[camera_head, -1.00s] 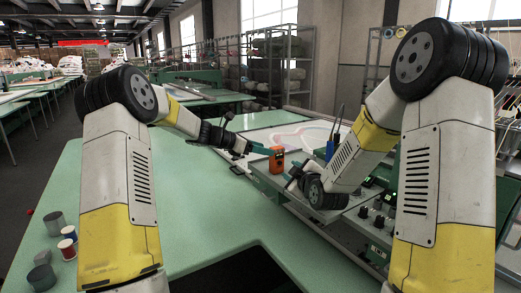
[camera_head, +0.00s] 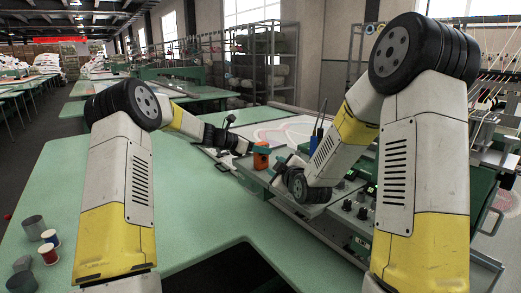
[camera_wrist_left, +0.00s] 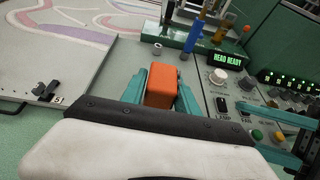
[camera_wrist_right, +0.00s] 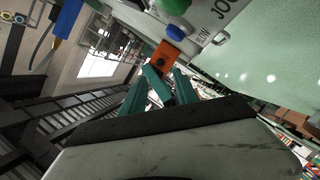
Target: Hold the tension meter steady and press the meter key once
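The orange tension meter (camera_head: 261,160) is upright at the near edge of the machine's panel. In the left wrist view the meter (camera_wrist_left: 161,88) sits between the two teal fingers of my left gripper (camera_wrist_left: 161,80), which is shut on its sides. My right gripper (camera_head: 281,165) is just right of the meter in the head view. In the right wrist view its teal fingers (camera_wrist_right: 160,82) stand apart and point at the meter (camera_wrist_right: 166,57), with a teal piece between them. A dark round spot shows on the meter's face. I cannot tell whether the right fingers touch it.
The control panel has a lit "HEAD READY" display (camera_wrist_left: 228,60), a white knob (camera_wrist_left: 217,76) and several buttons and switches. Thread spools (camera_head: 48,254) stand on the green table (camera_head: 110,180), which is mostly clear.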

